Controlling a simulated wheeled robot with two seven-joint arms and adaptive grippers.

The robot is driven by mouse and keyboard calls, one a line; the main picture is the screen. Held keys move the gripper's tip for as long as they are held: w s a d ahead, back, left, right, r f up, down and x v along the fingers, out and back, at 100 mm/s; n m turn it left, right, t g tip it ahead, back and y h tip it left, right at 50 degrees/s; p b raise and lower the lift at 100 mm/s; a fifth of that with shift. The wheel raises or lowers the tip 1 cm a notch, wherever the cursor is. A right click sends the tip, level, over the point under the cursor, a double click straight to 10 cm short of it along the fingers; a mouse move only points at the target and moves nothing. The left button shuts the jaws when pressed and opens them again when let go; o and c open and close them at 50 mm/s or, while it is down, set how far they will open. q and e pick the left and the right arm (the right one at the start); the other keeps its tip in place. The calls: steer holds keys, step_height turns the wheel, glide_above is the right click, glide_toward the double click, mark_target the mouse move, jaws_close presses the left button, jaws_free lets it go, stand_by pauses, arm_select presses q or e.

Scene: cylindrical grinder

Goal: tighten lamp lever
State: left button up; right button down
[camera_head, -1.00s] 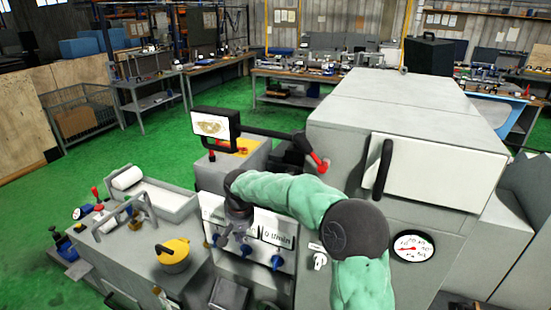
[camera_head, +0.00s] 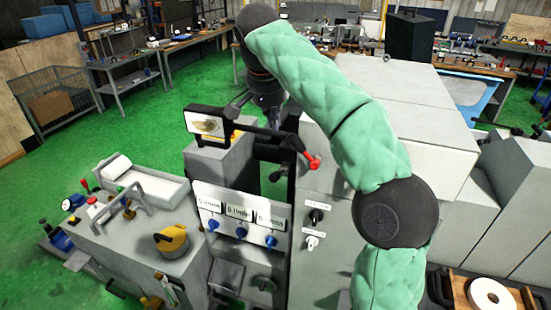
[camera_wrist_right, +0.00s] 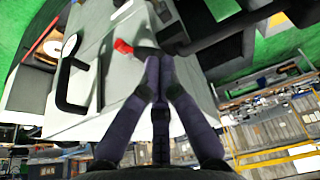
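The lamp lever (camera_head: 310,158) is a small red piece at the right end of the black lamp arm (camera_head: 265,133), beside the grey machine cabinet. The lamp head (camera_head: 208,125), a black frame with a bright face, is at the arm's left end. My right gripper (camera_head: 271,119) points down above the lamp arm, left of the lever. In the right wrist view its dark fingers (camera_wrist_right: 153,60) meet at the tips with nothing seen between them. The red lever (camera_wrist_right: 123,46) shows just left of the tips there. I cannot tell whether they touch anything. My left gripper is not in view.
The control panel (camera_head: 240,215) with blue knobs is below the lamp. A yellow-topped part (camera_head: 172,240) stands at lower left. A black handle (camera_wrist_right: 70,75) on the cabinet shows in the wrist view. Green floor (camera_head: 60,165) is open at the left.

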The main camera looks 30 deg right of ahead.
steer(key=shift+f, duration=0.1)
glide_above(275, 172)
steer(key=w+d, duration=0.2)
steer(key=f, duration=0.9)
steer(key=shift+s+f, duration=0.25)
steer(key=shift+f, duration=0.1)
steer(key=shift+s+a+f, duration=0.15)
steer(key=shift+a+f, duration=0.05)
steer(key=shift+f, duration=0.25)
steer(key=shift+s+a+f, duration=0.1)
steer(key=shift+a+f, duration=0.05)
steer(key=shift+f, duration=0.3)
steer(key=shift+s+a+f, duration=0.25)
steer(key=shift+f, duration=0.45)
steer(key=shift+s+a+f+b, duration=0.15)
steer(key=shift+a+f+b, duration=0.1)
steer(key=shift+b, duration=0.75)
